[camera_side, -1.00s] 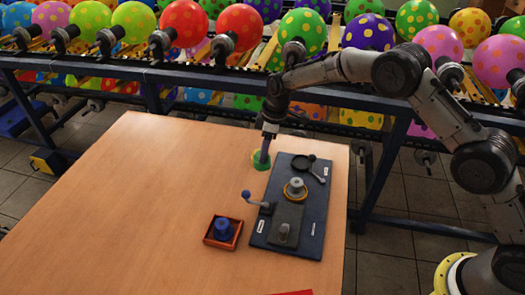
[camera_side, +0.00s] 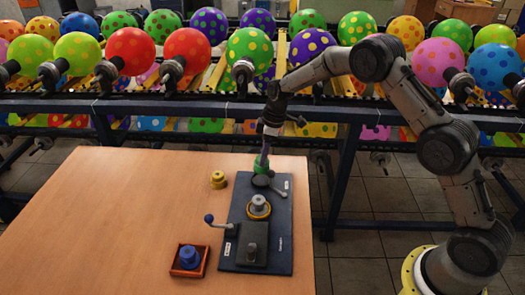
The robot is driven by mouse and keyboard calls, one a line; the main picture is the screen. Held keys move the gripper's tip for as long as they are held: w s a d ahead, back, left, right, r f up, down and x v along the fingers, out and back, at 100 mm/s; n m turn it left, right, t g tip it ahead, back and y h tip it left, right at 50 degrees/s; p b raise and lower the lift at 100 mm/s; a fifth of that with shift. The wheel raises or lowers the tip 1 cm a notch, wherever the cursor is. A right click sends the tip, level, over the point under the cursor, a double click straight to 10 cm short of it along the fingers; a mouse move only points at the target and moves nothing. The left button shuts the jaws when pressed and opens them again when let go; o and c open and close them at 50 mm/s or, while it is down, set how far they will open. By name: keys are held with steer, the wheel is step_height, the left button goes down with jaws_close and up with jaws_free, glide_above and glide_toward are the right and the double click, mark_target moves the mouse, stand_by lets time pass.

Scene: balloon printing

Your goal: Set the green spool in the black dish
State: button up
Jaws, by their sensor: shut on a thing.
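My gripper (camera_side: 264,154) is shut on the green spool (camera_side: 261,168), with its fingers pointing down. The spool is at the black dish (camera_side: 262,181), near the far end of the dark board (camera_side: 230,255). The dish has a short handle (camera_side: 279,193) reaching toward the lower right. The spool looks upright over the dish; I cannot tell whether it touches the dish floor. The spool and fingers hide part of the dish.
A yellow spool (camera_side: 218,180) stands on the table left of the board. A blue spool (camera_side: 188,254) sits in a red tray (camera_side: 176,271). The board also bears a grey post in a yellow ring (camera_side: 258,207) and a blue-knobbed crank (camera_side: 210,219). The left table is clear.

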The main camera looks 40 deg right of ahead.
mark_target(264, 168)
steer(key=shift+f, duration=1.55)
steer(key=shift+f, duration=1)
stand_by(0.8)
steer(key=o, duration=1.2)
